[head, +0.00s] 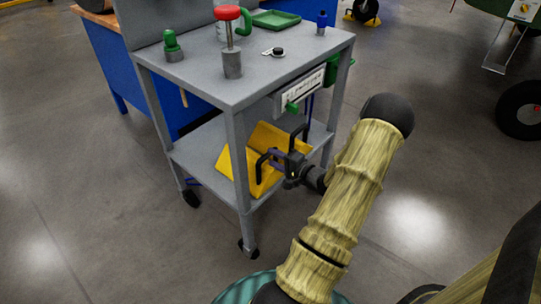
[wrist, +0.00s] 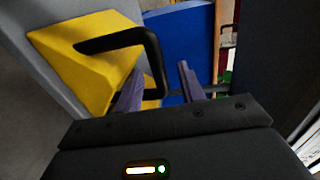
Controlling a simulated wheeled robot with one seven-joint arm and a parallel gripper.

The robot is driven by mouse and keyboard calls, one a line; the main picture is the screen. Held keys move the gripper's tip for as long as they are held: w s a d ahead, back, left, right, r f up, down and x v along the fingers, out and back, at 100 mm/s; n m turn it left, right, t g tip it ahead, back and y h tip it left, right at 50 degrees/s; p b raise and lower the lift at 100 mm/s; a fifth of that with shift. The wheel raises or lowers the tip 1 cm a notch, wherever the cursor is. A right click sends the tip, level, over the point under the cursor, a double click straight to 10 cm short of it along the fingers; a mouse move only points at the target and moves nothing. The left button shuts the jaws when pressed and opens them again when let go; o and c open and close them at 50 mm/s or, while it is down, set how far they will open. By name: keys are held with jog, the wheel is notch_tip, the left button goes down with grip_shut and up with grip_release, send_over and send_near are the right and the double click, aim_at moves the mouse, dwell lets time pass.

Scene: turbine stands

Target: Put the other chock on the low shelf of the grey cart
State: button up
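The grey cart (head: 220,82) stands ahead with its low shelf (head: 197,150) under the top. Yellow chock surfaces (head: 237,180) show on that shelf, partly hidden by a cart leg and my gripper. Black handle shapes show there; I cannot tell whether there are one or two chocks. My gripper (head: 276,158) reaches in over the shelf from the right. In the wrist view, a yellow chock (wrist: 100,82) with a bent black handle (wrist: 150,48) lies at the left. My gripper's purple fingers (wrist: 158,85) are apart, with the handle's lower end near the left finger. It looks unclamped.
The cart top holds a red-capped post (head: 229,45), a green-topped piece (head: 172,46), a green tray (head: 276,19) and a blue bottle (head: 321,23). A blue workbench (head: 113,65) stands behind. Cart legs border the gripper. The floor at left is clear.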

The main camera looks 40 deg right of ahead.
jog(key=s+r+p, duration=0.1)
jog(key=s+p, duration=0.1)
jog(key=s, duration=0.7)
jog(key=shift+s+d+r, duration=0.15)
jog(key=shift+d, duration=0.15)
dwell(0.4)
